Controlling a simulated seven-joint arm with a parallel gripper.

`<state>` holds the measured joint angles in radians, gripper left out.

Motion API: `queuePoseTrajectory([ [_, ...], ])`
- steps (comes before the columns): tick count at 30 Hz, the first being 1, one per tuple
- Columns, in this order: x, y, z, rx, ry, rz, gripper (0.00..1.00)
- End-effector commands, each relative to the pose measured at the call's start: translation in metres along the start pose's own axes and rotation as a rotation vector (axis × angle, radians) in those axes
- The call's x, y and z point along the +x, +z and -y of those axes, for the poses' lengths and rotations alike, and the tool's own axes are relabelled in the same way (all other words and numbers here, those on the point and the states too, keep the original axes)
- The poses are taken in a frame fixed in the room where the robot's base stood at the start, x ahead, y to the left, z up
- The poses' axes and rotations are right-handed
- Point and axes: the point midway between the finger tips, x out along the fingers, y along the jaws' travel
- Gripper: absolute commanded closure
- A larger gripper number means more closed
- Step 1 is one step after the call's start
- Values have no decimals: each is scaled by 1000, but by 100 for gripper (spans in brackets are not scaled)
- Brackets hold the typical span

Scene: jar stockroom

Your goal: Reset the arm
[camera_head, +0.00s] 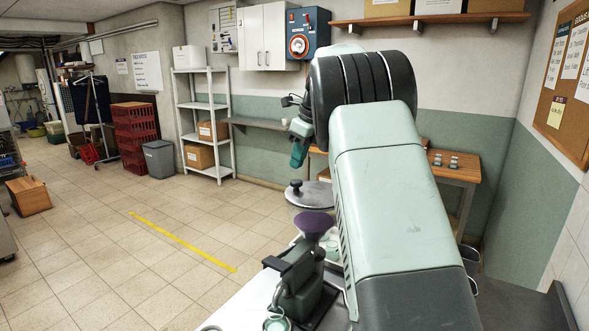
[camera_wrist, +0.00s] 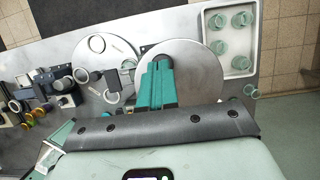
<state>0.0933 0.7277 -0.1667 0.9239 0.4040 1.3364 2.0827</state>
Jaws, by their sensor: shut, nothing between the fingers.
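My arm reaches across the middle of the head view, with its dark ribbed joint at the top. My gripper (camera_head: 298,158) shows as a small teal part left of that joint, in the air above a round grey disc. In the wrist view my gripper (camera_wrist: 162,65) points away from the camera over a round grey plate (camera_wrist: 203,70). Its teal fingers are together with nothing between them. I cannot tell its height over the plate.
In the wrist view, a white tray (camera_wrist: 247,69) with several green jars stands at upper right. Jars and small fixtures crowd the bench's left side. In the head view, a dark press-like device (camera_head: 300,280) stands close to my arm. The tiled floor at left is mostly clear.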

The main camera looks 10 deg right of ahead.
Motion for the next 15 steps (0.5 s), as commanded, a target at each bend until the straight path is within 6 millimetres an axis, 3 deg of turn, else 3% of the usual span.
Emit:
queuePoseTrajectory([
  [6,-46,0,1,-1,-9,4,100],
  [15,-80,-1,-6,-47,-18,8,100],
])
